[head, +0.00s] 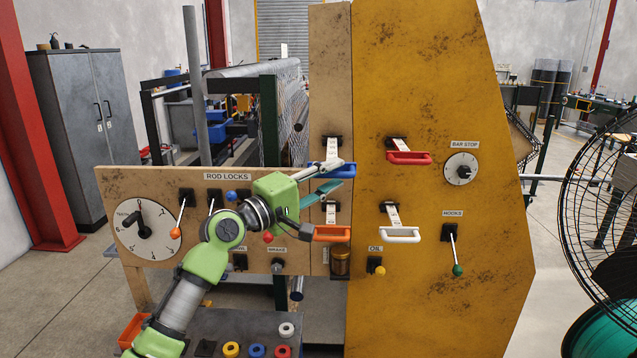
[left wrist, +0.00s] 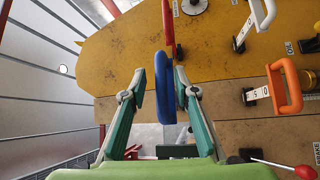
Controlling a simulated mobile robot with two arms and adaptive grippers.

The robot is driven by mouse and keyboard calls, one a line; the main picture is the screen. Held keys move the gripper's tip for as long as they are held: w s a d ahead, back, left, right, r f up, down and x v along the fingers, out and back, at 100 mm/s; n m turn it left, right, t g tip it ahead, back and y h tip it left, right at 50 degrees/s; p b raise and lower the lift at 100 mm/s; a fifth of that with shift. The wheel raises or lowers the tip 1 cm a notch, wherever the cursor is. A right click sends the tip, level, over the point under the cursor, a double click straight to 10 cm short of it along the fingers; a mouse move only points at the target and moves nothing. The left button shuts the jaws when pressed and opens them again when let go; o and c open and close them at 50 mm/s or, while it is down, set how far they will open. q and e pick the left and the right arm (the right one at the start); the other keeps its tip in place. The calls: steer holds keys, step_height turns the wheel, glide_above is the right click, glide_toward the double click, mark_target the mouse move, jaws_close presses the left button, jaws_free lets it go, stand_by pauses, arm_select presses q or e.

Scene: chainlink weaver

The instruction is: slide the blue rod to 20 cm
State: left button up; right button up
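The blue rod's handle (head: 346,171) sits on the wooden panel strip at the upper left of the machine front, partly hidden by my left gripper. Its white scale (head: 333,149) shows above, with figures too small to read. My left gripper (head: 337,176) is at the handle, one finger above it and one below. In the left wrist view the blue handle (left wrist: 165,88) stands between the two fingertips (left wrist: 160,78). The fingers are open, with a clear gap on the handle's left side and the right finger close to it. My right gripper is not in view.
A red handle (head: 409,158) is to the right, an orange handle (head: 331,234) below, and a white handle (head: 400,235) below right. The rod locks panel (head: 150,180) lies behind my left arm.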

arm_select(q)
steer(key=v, duration=1.1)
steer(key=shift+s+a, duration=0.25)
steer(key=shift+a, duration=0.05)
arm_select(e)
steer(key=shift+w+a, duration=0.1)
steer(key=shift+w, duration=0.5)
